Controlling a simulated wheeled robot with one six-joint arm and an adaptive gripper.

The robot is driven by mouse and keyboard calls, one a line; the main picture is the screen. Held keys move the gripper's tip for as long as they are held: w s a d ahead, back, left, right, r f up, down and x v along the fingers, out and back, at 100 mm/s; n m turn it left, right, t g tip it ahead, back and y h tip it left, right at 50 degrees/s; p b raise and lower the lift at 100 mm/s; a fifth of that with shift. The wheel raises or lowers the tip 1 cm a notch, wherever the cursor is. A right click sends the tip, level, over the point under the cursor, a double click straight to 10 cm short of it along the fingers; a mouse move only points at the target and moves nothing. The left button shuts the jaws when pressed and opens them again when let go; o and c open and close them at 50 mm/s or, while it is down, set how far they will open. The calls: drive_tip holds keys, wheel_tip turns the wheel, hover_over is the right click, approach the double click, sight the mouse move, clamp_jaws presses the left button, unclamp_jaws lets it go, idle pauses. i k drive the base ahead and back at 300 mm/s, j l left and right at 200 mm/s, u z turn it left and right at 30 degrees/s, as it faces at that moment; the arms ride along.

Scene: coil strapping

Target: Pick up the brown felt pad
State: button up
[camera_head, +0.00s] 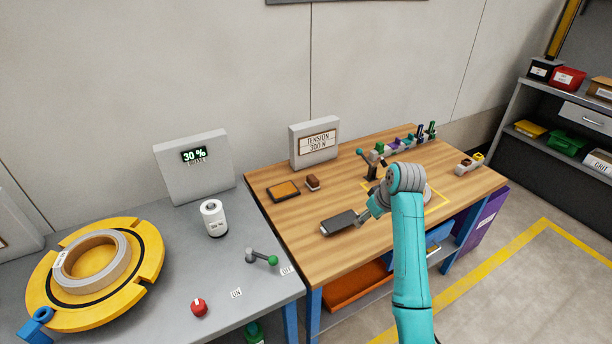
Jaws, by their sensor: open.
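A small dark-brown block (313,182), which looks like the brown felt pad, lies on the wooden bench top just right of a flat black-rimmed tray (283,190) with an orange-brown inside. My teal arm reaches over the bench from the front. My gripper (362,216) is small in the picture and partly hidden by the wrist. It is open, low over the bench, to the right of and nearer than the brown block, and clearly apart from it. A dark grey slab (338,223) lies beside the gripper on its left; I cannot tell whether they touch.
A tension sign (314,142) stands behind the brown block. A dark post fixture (372,164) and several coloured tools are at the back right. The grey table (222,260) on the left holds a yellow turntable (146,262), a white canister (213,218) and a green-knobbed lever (272,260).

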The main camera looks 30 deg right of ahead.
sight(312, 182)
drive_tip(key=i, duration=1)
